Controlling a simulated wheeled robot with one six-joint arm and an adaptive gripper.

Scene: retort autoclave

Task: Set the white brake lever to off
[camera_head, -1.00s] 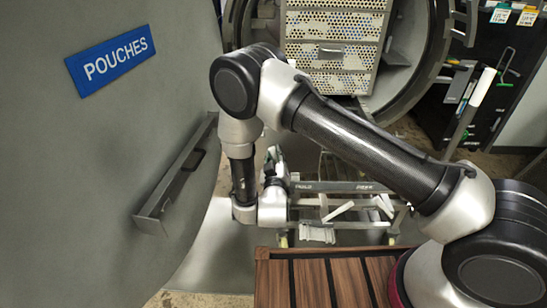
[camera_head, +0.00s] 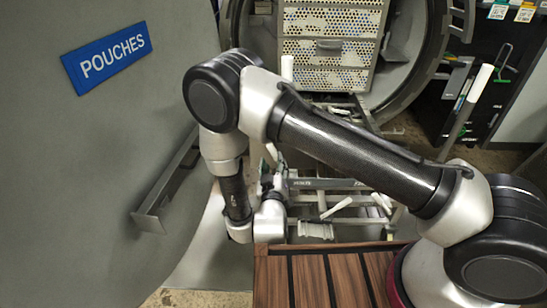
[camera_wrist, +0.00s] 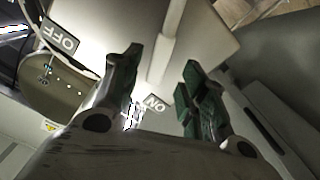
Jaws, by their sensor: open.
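In the wrist view, a white lever (camera_wrist: 168,45) runs down from the top edge on a pale panel. An OFF plate (camera_wrist: 60,37) is to its left and an ON plate (camera_wrist: 155,103) at its lower end; both read upside down. My gripper (camera_wrist: 160,75) is open with green-padded fingers. The lever appears in the gap between the fingers, with no clear contact; depth cannot be told. In the head view, my gripper (camera_head: 277,165) is small and partly hidden by my wrist, by the cart. White handles (camera_head: 337,207) show there; which is the brake lever is unclear.
A grey wall with a POUCHES sign (camera_head: 105,57) and a protruding rail (camera_head: 165,190) is at left. A metal cart frame (camera_head: 330,184) stands ahead, before the round autoclave with perforated trays (camera_head: 330,50). A slatted wooden top (camera_head: 320,280) is in front.

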